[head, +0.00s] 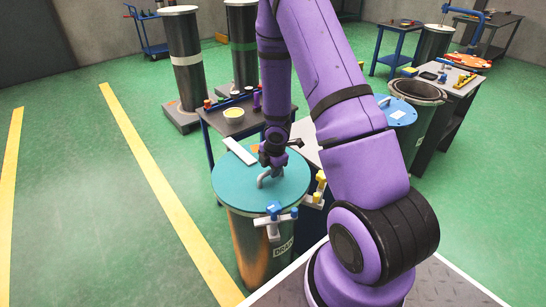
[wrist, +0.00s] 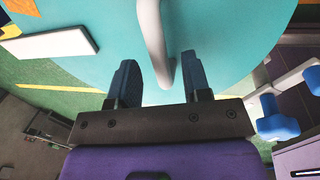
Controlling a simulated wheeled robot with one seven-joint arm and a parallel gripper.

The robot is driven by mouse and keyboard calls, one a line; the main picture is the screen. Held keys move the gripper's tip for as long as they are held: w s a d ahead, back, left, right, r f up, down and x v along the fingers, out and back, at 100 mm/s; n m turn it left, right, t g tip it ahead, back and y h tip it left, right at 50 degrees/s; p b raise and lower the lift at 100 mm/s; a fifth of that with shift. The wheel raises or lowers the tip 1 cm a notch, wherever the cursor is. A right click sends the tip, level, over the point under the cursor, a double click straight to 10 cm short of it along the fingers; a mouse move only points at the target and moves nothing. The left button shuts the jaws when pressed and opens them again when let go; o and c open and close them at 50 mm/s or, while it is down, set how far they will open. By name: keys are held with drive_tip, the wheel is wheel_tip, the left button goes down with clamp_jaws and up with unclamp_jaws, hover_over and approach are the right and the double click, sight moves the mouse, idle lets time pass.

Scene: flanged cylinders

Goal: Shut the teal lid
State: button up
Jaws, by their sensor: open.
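The teal lid (head: 238,185) lies over the mouth of a metal drum (head: 247,250) marked with letters starting "DRA". It looks about level; I cannot tell whether its rim is fully seated. A bent grey handle (head: 268,178) stands up from the lid, and a white label is near its far edge. My gripper (head: 275,155) is above the lid at the handle. In the wrist view the teal lid (wrist: 225,30) fills the top, and the handle (wrist: 152,35) runs between my gripper's (wrist: 158,75) two open fingers, with gaps visible beside it.
A clamp with a blue knob (head: 274,210) sits at the drum's front rim, and one with yellow knobs (head: 320,187) at its right. A small table (head: 216,118) stands behind. An open drum (head: 430,110) with a blue lid (head: 395,108) is at right. Green floor is clear at left.

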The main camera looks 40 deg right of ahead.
wheel_tip(320, 180, up, 10)
drive_tip(key=s, duration=0.2)
drive_tip(key=shift+f, duration=0.2)
idle(0.6)
idle(0.5)
drive_tip(key=s+a+r+m+h, duration=0.25)
drive_tip(key=r+m, duration=0.25)
drive_tip(key=r, duration=0.6)
drive_tip(key=s+a+r+m+h, duration=0.2)
drive_tip(key=s+r+m, duration=0.15)
drive_tip(key=r, duration=0.75)
drive_tip(key=s+a+r+m+t+y, duration=0.1)
drive_tip(key=s+a+r+m, duration=0.3)
drive_tip(key=s, duration=0.4)
drive_tip(key=s+a+r+m+t+y, duration=0.2)
drive_tip(key=s+a+r+m+y, duration=0.1)
drive_tip(key=s+a+r+m, duration=0.2)
drive_tip(key=s+a+r, duration=0.1)
drive_tip(key=s+r, duration=0.1)
drive_tip(key=s, duration=0.1)
drive_tip(key=shift+r, duration=0.25)
